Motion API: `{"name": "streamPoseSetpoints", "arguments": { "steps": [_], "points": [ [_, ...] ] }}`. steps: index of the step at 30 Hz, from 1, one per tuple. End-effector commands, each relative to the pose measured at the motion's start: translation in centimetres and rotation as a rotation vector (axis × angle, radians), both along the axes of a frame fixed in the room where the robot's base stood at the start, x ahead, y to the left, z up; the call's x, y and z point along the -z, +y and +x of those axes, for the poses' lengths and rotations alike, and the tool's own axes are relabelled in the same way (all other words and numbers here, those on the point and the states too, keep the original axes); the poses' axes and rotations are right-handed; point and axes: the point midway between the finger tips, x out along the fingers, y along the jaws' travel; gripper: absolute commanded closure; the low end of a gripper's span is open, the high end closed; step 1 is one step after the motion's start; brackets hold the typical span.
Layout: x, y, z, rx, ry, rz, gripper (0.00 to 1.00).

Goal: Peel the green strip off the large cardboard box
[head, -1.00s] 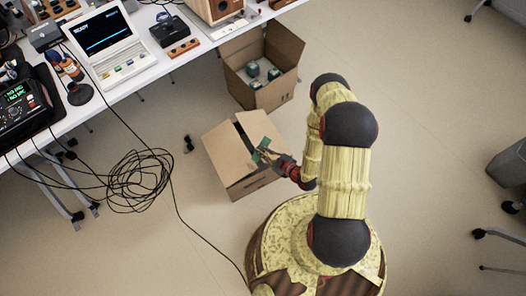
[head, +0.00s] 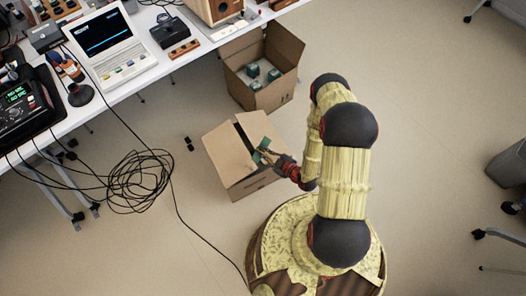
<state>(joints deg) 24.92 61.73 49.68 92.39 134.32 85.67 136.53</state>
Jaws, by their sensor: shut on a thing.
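The large cardboard box (head: 228,158) stands on the floor left of my arm. Its top flaps are folded nearly together, with a dark gap between them toward the back. The green strip (head: 264,144) shows at the right part of the box top, as a short green piece standing at the end of my gripper. My gripper (head: 263,154) reaches in from the right and is shut on the green strip. The fingers are small here and partly overlap the strip. I cannot tell how much of the strip still touches the cardboard.
An open cardboard box (head: 262,100) with several dark green items stands just behind. A table (head: 110,92) with a laptop (head: 106,42) and electronics is at upper left. A tangle of black cable (head: 140,182) lies on the floor at left. Floor on the right is mostly clear.

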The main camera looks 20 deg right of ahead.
Motion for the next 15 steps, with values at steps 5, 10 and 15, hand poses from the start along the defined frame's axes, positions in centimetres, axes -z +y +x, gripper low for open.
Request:
{"name": "streamPoseSetpoints", "arguments": {
  "steps": [5,10,15],
  "points": [
    [-0.40,0.01,-0.01,0.000,0.000,0.000,1.00],
    [-0.70,0.01,-0.01,0.000,0.000,0.000,1.00],
    [-1.01,0.00,-0.01,0.000,0.000,0.000,1.00]
  ]
}}
